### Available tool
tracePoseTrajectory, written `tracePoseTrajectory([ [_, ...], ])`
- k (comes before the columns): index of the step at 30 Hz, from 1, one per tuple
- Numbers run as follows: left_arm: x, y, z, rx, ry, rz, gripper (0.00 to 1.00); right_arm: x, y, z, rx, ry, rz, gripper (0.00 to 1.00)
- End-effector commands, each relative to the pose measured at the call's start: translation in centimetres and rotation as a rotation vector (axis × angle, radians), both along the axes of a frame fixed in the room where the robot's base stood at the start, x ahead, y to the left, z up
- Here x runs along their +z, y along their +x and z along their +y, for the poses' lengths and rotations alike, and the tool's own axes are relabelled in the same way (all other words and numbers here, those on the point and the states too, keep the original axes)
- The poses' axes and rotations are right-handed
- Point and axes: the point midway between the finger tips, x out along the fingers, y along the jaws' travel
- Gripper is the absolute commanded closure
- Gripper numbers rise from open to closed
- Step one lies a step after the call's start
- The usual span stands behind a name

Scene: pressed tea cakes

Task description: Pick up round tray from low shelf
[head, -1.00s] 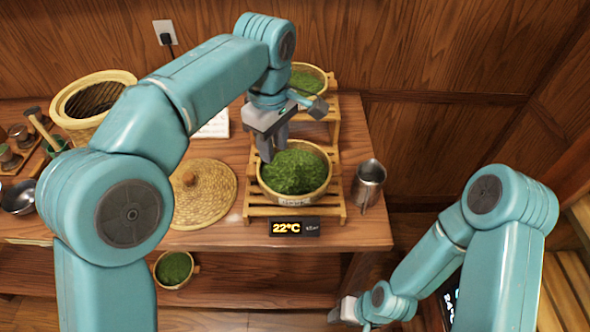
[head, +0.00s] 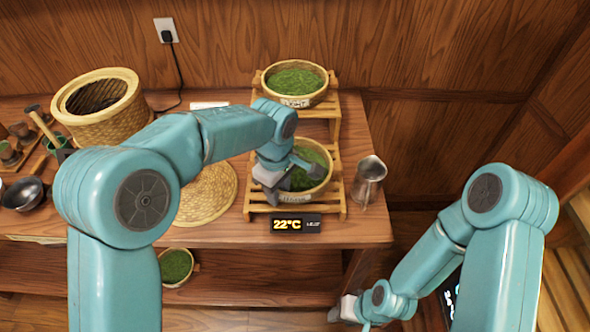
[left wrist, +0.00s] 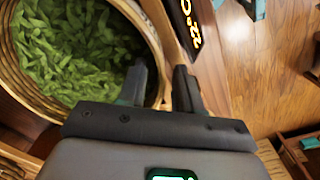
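A round woven tray (head: 322,190) of green tea leaves sits on the lower step of a slatted wooden stand (head: 337,208). My left gripper (head: 272,194) is at its front left rim and hides part of it. In the left wrist view, the tray (left wrist: 157,40) fills the upper left. The left gripper's fingers (left wrist: 160,85) are apart, one over the leaves and one outside the rim; contact is unclear. A second round tray (head: 297,101) stands on the upper step. My right gripper (head: 342,311) is low at the bottom; its finger opening is unclear.
A metal pitcher (head: 369,180) stands right of the stand, and a 22°C display (head: 296,224) in front. A woven lid (head: 207,198) and tall basket (head: 112,122) are left. A small bowl of leaves (head: 177,267) is below the tabletop.

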Motion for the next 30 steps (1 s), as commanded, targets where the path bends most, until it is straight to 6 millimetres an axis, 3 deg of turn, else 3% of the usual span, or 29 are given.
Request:
tracePoseTrajectory([
  [5,0.0,0.0,0.0,0.0,0.0,0.0,0.66,0.0,0.0,0.0,0.0,0.0,0.0,0.57],
  [8,0.0,0.0,0.0,0.001,0.0,0.0,0.99,0.0,0.0,0.0,0.0,0.0,0.0,0.57],
  [9,0.0,0.0,0.0,0.0,0.0,0.0,1.0,0.0,0.0,0.0,0.0,0.0,0.0,0.57],
  [23,0.9,0.0,0.0,0.001,0.0,-0.002,1.0,-0.1,0.0,0.0,0.0,0.0,0.0,0.57],
  [26,2.2,0.1,0.0,0.002,-0.002,-0.003,1.0,-0.1,0.0,0.0,0.0,0.0,0.0,0.57],
  [30,5.6,0.1,-0.1,0.001,-0.003,-0.007,1.0,-0.1,0.0,0.0,0.0,0.0,0.0,0.57],
])
